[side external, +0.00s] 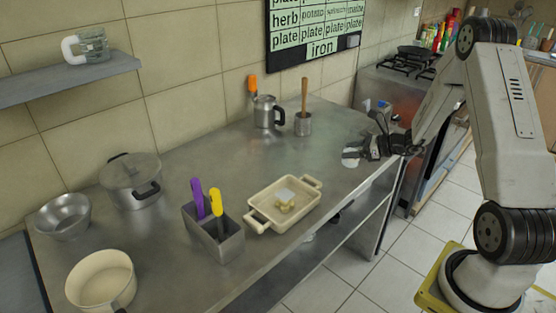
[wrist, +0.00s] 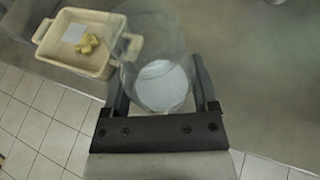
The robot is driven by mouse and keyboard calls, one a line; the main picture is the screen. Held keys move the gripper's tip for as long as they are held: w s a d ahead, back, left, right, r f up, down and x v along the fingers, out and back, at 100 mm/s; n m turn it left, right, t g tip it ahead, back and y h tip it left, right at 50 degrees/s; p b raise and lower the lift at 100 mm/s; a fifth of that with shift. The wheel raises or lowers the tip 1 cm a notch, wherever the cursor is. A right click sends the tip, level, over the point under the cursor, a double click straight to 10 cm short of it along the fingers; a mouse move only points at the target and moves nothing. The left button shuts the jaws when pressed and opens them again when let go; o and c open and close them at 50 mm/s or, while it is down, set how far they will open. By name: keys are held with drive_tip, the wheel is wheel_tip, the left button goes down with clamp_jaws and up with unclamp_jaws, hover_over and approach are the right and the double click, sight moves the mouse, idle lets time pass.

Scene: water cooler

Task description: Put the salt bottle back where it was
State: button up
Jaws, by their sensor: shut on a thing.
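The salt bottle (wrist: 162,86) is a clear, see-through container with a white round area, seen between the fingers in the wrist view. In the side external view only a small whitish part of the salt bottle (side external: 350,158) shows at the fingertips. My gripper (side external: 364,148) is shut on it, near the right end of the steel counter. My gripper also shows in the wrist view (wrist: 158,78), with one finger on each side of the bottle. I cannot tell whether the bottle touches the counter.
A cream baking dish (side external: 254,216) with pale pieces sits mid-counter, beside a metal holder (side external: 226,246) with purple- and yellow-handled utensils. A metal jug (side external: 265,112) and a mortar with pestle (side external: 303,124) stand at the back. The counter between the mortar and dish is clear.

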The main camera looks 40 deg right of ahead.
drive_tip(key=shift+w+d+f, duration=0.2)
drive_tip(key=shift+w+f, duration=0.3)
drive_tip(key=shift+f, duration=0.15)
drive_tip(key=shift+w+d+f, duration=0.25)
drive_tip(key=shift+w+f, duration=0.2)
drive_tip(key=shift+f, duration=0.15)
drive_tip(key=shift+w+d+f, duration=0.2)
drive_tip(key=shift+w+f, duration=0.3)
drive_tip(key=shift+f, duration=0.15)
drive_tip(key=shift+f, duration=0.15)
drive_tip(key=shift+w+d+f, duration=0.1)
drive_tip(key=shift+w+f, duration=0.05)
drive_tip(key=shift+w, duration=0.05)
drive_tip(key=shift+f, duration=1.55)
drive_tip(key=shift+f, duration=0.15)
drive_tip(key=o, duration=1.2)
drive_tip(key=v, duration=1.2)
